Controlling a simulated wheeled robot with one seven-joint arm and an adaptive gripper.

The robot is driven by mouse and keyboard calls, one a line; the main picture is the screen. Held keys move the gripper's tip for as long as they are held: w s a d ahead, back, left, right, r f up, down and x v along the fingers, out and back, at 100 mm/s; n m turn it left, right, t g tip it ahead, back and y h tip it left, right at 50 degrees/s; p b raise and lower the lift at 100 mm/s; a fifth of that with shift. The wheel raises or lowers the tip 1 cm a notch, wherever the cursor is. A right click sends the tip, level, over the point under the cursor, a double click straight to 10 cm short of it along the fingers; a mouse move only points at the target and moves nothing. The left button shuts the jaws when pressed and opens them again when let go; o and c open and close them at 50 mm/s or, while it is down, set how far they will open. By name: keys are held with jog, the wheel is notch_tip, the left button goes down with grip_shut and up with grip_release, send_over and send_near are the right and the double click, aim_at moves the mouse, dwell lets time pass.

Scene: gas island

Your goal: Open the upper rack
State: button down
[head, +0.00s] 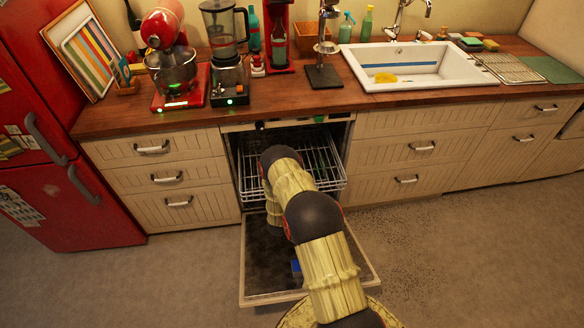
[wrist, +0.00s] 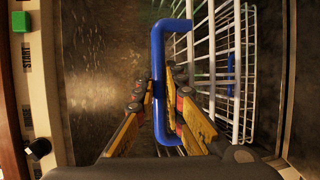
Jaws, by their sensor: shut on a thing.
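The dishwasher stands open under the worktop, its door (head: 262,275) lowered toward the floor. The upper rack (head: 322,160), of white wire, shows in its opening, and its front edge seems to stand a little forward of the cabinet fronts. In the wrist view the rack's wires (wrist: 228,50) are at the right, with a blue handle (wrist: 158,75) on the rack's front. My gripper (wrist: 174,82) is shut on the blue handle, its yellow and black fingers on either side of the bar. In the head view my arm hides my gripper and part of the rack.
Drawers flank the dishwasher left (head: 170,177) and right (head: 410,150), all shut. A red fridge (head: 65,130) is at the far left. A small blue thing (head: 296,266) shows by the lowered door, partly behind my arm. The floor (head: 450,260) at the right is clear.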

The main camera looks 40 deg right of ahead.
jog(key=s+a+p, duration=0.2)
jog(key=s+a, duration=0.5)
jog(key=s, duration=0.5)
jog(key=shift+s+a, duration=0.15)
jog(key=shift+a, duration=0.1)
jog(key=c, duration=2.1)
grip_release()
jog(key=shift+c, duration=0.2)
jog(key=v, duration=1.2)
